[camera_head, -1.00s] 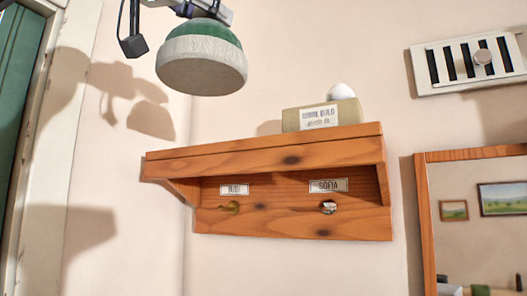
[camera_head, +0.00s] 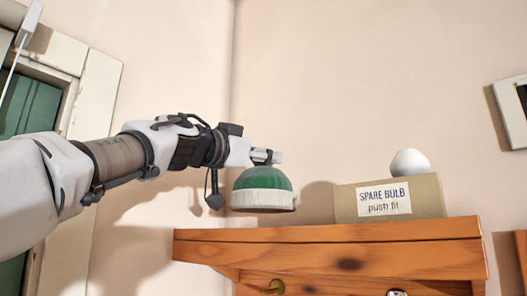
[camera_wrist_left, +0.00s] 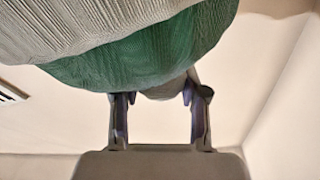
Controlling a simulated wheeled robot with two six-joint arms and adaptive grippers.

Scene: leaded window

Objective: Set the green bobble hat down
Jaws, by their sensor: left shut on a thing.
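The green bobble hat (camera_head: 263,180) has a ribbed green crown and a wide cream brim facing down. It is upright over the left part of the wooden shelf (camera_head: 330,258), with a narrow strip of wall showing between brim and shelf edge. My right gripper is not in view.
A box labelled "SPARE BULB push fit" (camera_head: 427,196) stands on the shelf right of the hat, with a white round bulb (camera_head: 410,162) on top. A brass hook (camera_head: 274,287) is under the shelf. A green door (camera_head: 38,108) is at left.

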